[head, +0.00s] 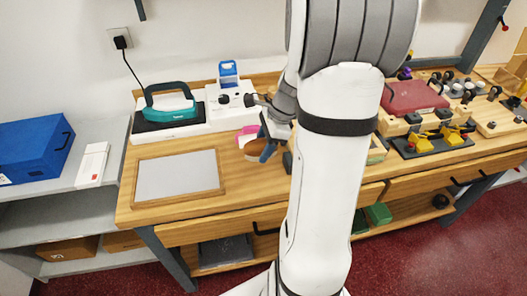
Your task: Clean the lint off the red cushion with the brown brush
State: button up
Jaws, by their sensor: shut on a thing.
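A dark red, flat, cushion-like block (415,97) lies at the right of the counter among wooden fixtures, right of my arm. I cannot make out lint on it at this size. My gripper (268,140) is left of my arm, low over the middle of the counter and far from the red block. It is shut on a small brown, rounded thing (252,149), which looks like the brown brush. A blue piece shows beside it. My arm hides part of the counter's middle, and the bristles cannot be made out.
A framed grey panel (178,175) lies on the counter's left. A teal iron (172,107) stands on a black pad behind it. A small pink thing (248,133) is close to my gripper. Black-and-yellow clamps (437,140) stand in front of the red block. A blue box (35,150) is on the left shelf.

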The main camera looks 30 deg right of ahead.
jog(key=o, duration=0.4)
jog(key=shift+w, duration=0.1)
jog(key=shift+c, duration=1.3)
